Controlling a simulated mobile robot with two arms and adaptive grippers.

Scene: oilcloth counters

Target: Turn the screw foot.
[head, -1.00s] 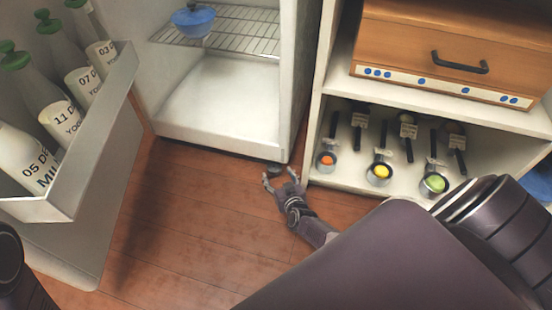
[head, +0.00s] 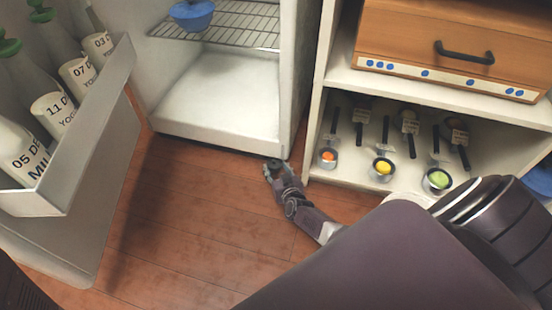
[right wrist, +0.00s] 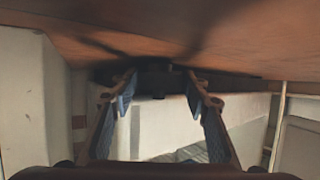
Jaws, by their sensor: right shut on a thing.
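The screw foot (head: 273,163) is a small dark disc under the front right corner of the open fridge (head: 215,128), just above the wood floor. My right gripper (head: 277,170) reaches in low from the front and is shut on the foot, one finger on each side. In the right wrist view, where the floor is at the top, the dark foot (right wrist: 155,78) sits between the two fingertips, under the pale fridge body. The fingers partly hide the foot in the head view. My left gripper is not in view.
The open fridge door (head: 85,150) with several milk and yogurt bottles is at left. A cabinet (head: 318,120) close on the right holds several measuring scoops (head: 383,168). The floor (head: 195,210) in front is clear.

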